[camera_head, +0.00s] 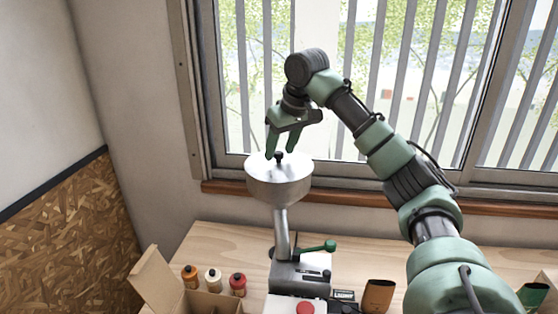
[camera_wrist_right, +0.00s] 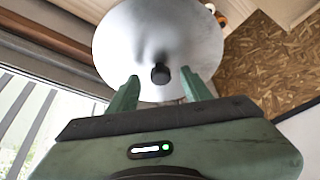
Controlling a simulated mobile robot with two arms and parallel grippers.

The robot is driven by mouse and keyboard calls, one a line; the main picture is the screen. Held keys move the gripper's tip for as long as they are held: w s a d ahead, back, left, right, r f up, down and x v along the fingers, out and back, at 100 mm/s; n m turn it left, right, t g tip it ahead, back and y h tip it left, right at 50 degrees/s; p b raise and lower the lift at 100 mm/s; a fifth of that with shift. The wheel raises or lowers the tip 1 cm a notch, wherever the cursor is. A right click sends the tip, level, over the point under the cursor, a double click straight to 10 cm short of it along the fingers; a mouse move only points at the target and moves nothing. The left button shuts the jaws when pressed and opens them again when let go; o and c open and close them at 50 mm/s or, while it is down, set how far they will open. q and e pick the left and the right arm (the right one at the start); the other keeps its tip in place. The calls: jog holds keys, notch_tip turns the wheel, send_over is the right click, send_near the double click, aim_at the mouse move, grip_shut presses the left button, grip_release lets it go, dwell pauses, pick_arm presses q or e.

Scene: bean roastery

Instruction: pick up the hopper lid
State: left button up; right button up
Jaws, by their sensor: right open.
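The hopper lid (camera_head: 294,164) is a pale round disc with a small black knob (camera_head: 279,157) at its middle. It sits on top of the metal hopper of the grinder (camera_head: 279,186). In the right wrist view the lid (camera_wrist_right: 130,35) fills the upper middle, and its knob (camera_wrist_right: 160,73) shows between the two finger tips. My right gripper (camera_head: 281,148) is open and points down just above the lid, with its green fingers to either side of the knob. It also shows in the right wrist view (camera_wrist_right: 162,82). Whether the fingers touch the lid cannot be told. My left gripper is not in view.
The grinder has a green-handled lever (camera_head: 318,247) and stands on a wooden table (camera_head: 225,237). An open cardboard box (camera_head: 158,279) and several small bottles (camera_head: 213,279) are at its left. A brown container (camera_head: 378,296) is at its right. A barred window is behind.

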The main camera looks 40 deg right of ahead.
jog(key=shift+f, duration=0.25)
grip_shut()
jog(key=shift+r, duration=0.1)
dwell(1.2)
